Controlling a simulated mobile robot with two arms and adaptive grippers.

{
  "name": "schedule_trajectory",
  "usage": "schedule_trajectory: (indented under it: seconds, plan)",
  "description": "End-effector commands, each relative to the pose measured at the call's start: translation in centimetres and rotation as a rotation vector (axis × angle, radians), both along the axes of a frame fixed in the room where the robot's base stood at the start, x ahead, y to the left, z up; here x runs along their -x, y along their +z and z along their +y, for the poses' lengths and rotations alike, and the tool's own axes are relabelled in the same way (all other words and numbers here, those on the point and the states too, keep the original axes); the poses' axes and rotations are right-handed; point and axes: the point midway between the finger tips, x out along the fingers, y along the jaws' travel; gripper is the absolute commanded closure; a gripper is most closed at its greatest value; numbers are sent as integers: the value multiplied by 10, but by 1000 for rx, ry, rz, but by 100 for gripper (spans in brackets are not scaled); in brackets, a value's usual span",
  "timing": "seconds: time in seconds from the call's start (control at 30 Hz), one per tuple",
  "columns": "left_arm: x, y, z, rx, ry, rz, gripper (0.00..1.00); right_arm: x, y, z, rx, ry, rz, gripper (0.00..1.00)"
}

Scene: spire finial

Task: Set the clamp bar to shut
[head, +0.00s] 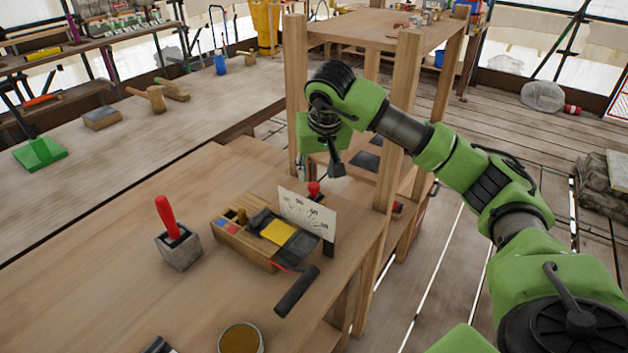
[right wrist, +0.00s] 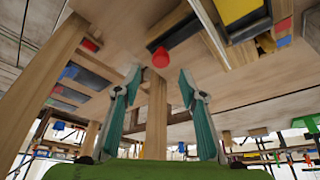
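No part is clearly marked as the clamp bar, so I cannot tell which it is or its setting. A wooden box (head: 233,241) with a yellow pad and dark parts stands on the workbench. A black handle (head: 297,291) lies at its front right. A red knob (head: 314,188) shows behind a white card (head: 306,214); a red knob also shows in the right wrist view (right wrist: 160,57). My right gripper (head: 337,168) hangs above and behind the card. In the right wrist view its fingers (right wrist: 160,78) are apart and empty, with the red knob beyond them. My left gripper is out of view.
A grey block (head: 180,252) with an upright red handle stands left of the box. A round container (head: 240,340) is at the front edge of the view. Wooden posts (head: 398,110) rise near my right arm.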

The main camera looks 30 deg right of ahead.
Motion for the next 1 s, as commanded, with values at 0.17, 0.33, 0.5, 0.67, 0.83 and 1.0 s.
schedule_trajectory:
  seconds: [0.17, 0.33, 0.5, 0.67, 0.83, 1.0]
  plan:
    - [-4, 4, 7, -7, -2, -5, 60, -11, -31, -5, -1, -1, 3, 62]
    - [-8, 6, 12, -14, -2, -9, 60, -18, -48, -8, -1, -1, 1, 62]
    - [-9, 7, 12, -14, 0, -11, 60, -21, -54, -9, 0, 0, -1, 62]
    - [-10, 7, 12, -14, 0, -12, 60, -21, -54, -9, 0, 0, -2, 62]
    - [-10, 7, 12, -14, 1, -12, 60, -21, -54, -9, 0, 0, -1, 90]
    - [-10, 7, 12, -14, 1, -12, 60, -21, -54, -9, 0, 0, -1, 100]
